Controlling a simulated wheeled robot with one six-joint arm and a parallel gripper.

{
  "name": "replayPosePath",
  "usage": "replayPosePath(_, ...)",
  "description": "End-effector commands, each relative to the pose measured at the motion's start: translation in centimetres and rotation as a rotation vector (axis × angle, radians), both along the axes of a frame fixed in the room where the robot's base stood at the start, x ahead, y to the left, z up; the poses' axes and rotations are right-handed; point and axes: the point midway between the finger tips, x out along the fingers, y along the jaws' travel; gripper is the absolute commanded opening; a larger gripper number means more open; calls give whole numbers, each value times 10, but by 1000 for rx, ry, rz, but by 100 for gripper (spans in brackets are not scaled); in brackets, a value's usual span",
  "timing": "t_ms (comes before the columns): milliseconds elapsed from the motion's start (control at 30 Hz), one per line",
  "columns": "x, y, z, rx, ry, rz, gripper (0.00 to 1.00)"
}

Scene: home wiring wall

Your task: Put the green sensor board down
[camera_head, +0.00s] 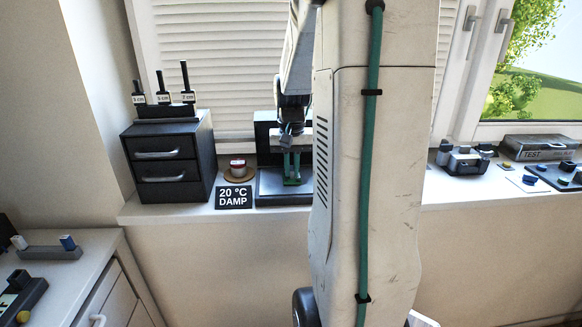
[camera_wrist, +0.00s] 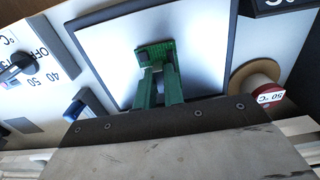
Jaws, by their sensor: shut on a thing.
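The green sensor board (camera_wrist: 155,50) is a small green board with a dark part on its left. My gripper (camera_wrist: 160,70) is shut on it, with the two green fingers at its near edge. In the head view the board (camera_head: 292,182) hangs low in front of the dark stand. Below it is a pale plate with a dark rim (camera_wrist: 213,20), whose dark base also shows in the head view (camera_head: 268,197). I cannot tell whether the board touches the plate. My column hides the right side of the stand in the head view.
A sign reading 20 °C DAMP (camera_head: 234,197) and a red-and-white round piece (camera_head: 238,168) stand left of the plate. A black drawer box (camera_head: 168,160) is farther left. A dial panel (camera_wrist: 22,68) and a blue piece (camera_wrist: 74,110) lie beside the plate in the wrist view.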

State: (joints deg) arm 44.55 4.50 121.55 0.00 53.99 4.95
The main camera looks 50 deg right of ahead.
Motion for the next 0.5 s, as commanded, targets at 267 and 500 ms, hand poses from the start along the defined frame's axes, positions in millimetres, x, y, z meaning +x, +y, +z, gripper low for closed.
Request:
replayPosePath(267, 0, 0, -2, 0, 0, 0, 0)
replayPosePath(500, 0, 0, -3, -1, -1, 0, 32)
